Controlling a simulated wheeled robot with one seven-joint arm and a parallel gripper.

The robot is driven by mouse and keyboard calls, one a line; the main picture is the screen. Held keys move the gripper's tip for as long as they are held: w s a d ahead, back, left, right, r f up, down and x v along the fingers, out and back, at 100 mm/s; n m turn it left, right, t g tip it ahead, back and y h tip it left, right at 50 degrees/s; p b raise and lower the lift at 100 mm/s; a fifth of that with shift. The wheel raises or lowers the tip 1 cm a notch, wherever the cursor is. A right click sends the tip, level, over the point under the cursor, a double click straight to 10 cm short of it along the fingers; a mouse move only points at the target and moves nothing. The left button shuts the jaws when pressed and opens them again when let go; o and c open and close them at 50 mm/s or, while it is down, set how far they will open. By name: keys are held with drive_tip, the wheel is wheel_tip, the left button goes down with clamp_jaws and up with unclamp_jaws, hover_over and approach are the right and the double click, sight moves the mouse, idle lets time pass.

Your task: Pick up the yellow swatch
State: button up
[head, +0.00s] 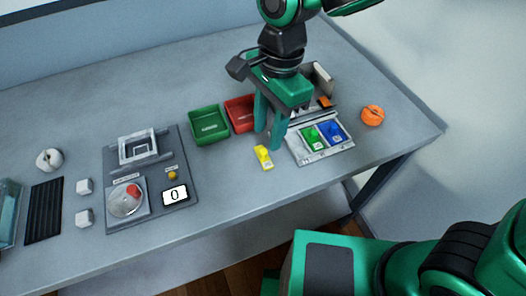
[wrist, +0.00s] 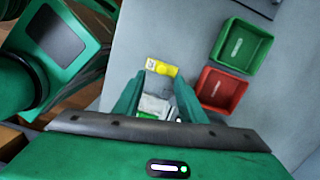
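The yellow swatch (head: 263,157) lies on the grey table near its front edge, with a white label part at one end. It also shows in the wrist view (wrist: 161,68), just beyond my fingertips. My gripper (head: 267,140) points down above the table, just behind the swatch. In the wrist view my gripper (wrist: 157,92) has its two fingers spread apart, with nothing held between them. The swatch is apart from both fingers.
A green tray (head: 209,125) and a red tray (head: 240,113) stand left of my gripper. A board with green (head: 312,138) and blue (head: 332,132) swatches lies to the right. An orange round object (head: 372,115) sits farther right. A scale (head: 126,197) stands left.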

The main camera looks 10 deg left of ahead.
sight(264, 151)
drive_tip(key=shift+s+a+f, duration=0.1)
drive_tip(key=shift+a+f, duration=0.1)
drive_tip(key=shift+f, duration=1.45)
drive_tip(key=shift+a+f, duration=0.15)
drive_tip(key=shift+f, duration=1.5)
drive_tip(key=shift+c, duration=0.3)
clamp_jaws()
